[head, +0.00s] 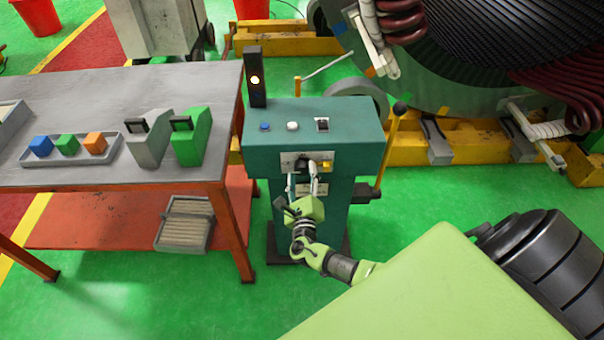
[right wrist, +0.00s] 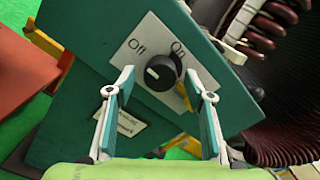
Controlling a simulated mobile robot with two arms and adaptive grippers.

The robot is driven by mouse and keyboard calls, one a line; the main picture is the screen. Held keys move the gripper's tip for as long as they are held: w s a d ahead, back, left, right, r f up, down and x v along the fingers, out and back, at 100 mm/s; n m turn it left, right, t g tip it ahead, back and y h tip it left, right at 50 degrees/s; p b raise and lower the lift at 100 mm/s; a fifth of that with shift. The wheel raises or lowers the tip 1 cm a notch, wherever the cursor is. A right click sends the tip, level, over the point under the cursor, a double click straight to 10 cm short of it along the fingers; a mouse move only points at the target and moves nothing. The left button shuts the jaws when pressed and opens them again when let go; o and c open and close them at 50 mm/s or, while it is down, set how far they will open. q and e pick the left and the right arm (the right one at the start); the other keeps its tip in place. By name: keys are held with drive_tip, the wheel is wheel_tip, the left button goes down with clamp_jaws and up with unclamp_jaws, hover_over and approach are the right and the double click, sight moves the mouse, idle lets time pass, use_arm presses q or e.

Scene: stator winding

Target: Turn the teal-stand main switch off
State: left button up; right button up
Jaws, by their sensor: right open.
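The teal stand (head: 262,165) stands upright just right of the grey workbench. Its main switch is a black rotary knob (right wrist: 163,71) on a white plate marked Off on the left and On on the right in the right wrist view. The knob has a small white mark; I cannot tell for sure which word it points at. In the head view the plate (head: 289,159) is on the stand's front face. My right gripper (right wrist: 160,84) is open, its fingertips either side of the knob, apparently apart from it. It also shows in the head view (head: 302,178). My left gripper is out of view.
A lamp post (head: 255,79) with a lit yellowish light rises behind the stand. A lever with a black knob (head: 401,108) stands at its right. The workbench (head: 95,175) holds a tray of coloured blocks (head: 68,149) and two wedge-shaped pieces. The stator (head: 480,60) is behind right.

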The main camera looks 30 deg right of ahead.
drive_tip(key=v, duration=1.1)
drive_tip(key=shift+s, duration=0.2)
